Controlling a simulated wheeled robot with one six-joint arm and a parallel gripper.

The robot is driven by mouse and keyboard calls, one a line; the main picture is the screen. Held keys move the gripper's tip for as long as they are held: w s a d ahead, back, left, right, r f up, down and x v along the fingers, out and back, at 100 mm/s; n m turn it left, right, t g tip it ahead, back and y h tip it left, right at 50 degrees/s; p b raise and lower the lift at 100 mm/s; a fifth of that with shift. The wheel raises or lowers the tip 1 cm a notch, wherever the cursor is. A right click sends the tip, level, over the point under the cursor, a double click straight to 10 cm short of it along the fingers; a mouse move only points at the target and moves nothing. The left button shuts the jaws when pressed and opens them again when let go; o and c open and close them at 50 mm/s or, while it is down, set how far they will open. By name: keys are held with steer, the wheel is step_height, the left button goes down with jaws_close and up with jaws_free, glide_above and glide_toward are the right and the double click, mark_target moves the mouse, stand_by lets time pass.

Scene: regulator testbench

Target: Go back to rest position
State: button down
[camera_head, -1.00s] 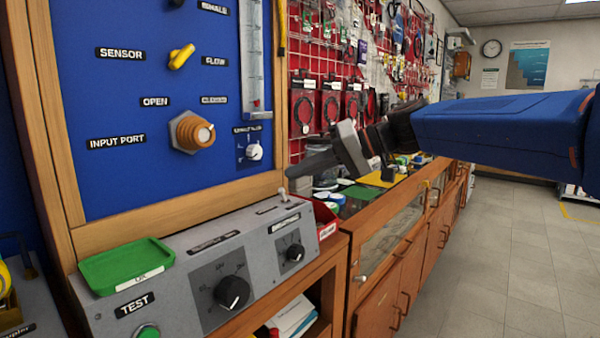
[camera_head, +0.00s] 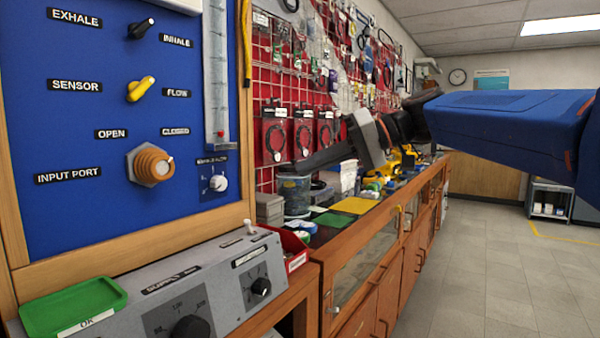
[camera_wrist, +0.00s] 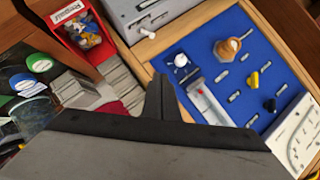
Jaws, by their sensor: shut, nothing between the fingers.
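My gripper (camera_head: 287,168) is shut and empty, held out from the right by my blue arm. Its fingertips point left, in the air in front of the tool wall and apart from the blue panel. In the wrist view, the shut fingers (camera_wrist: 161,92) show at the middle, with the panel beyond. The blue test panel (camera_head: 60,130) stands at the left, with a copper-coloured input port (camera_head: 150,165), a yellow sensor knob (camera_head: 141,89) and a black knob (camera_head: 143,26).
A grey control box (camera_head: 215,282) with a green tray (camera_head: 73,306) stands below the panel. A red bin (camera_head: 295,250) sits beside it. A wooden counter (camera_head: 365,262) with several items runs along the red tool wall.

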steer(key=shift+d, duration=0.15)
steer(key=s+d+f+m+h, duration=0.2)
steer(key=s+d+f+h, duration=0.2)
steer(key=f, duration=0.9)
steer(key=s+d+f+m+t+h, duration=0.1)
steer(key=s+d+f+h, duration=0.3)
steer(key=s+d+f, duration=0.6)
steer(key=s+d+f+m+t+h, duration=0.1)
steer(key=s+d+f+h, duration=0.3)
steer(key=f, duration=1.2)
steer(key=s+d+m, duration=0.1)
steer(key=s+d, duration=0.3)
steer(key=s, duration=0.2)
steer(key=shift+s+f+m+h, duration=0.2)
steer(key=shift+s+m+h, duration=0.1)
steer(key=shift+s+h, duration=0.1)
